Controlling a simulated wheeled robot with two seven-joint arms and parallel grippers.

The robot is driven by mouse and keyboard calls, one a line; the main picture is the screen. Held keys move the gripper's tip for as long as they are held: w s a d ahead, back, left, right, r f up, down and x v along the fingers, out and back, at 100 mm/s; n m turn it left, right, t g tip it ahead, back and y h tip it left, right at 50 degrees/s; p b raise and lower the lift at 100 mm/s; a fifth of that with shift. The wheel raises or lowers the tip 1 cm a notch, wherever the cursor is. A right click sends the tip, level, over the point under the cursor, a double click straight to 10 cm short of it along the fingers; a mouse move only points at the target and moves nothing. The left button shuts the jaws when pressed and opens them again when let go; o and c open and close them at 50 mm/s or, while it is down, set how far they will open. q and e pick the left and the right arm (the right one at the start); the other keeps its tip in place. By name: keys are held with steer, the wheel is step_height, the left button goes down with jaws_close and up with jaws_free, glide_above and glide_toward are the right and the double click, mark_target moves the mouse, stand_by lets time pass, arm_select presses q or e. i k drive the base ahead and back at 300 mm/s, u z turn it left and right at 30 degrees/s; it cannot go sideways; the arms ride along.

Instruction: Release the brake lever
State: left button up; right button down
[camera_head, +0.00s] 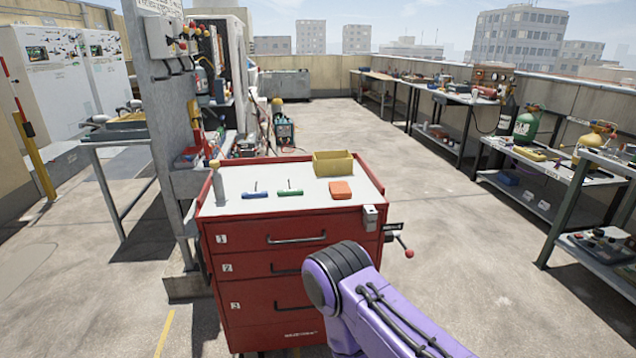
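A red tool cart (285,240) with numbered drawers stands in front of me. No fingertips of my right gripper show. My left gripper and arm are out of view.
On the cart top lie a yellow bin (333,164), an orange block (341,190), blue (255,195) and green (290,193) tools and a bottle (217,182). Workbenches (560,178) line the right wall. The floor right of the cart is clear.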

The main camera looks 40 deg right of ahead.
mark_target(409, 253)
steer(key=u, duration=0.6)
steer(key=k, duration=0.65)
steer(key=z, duration=2)
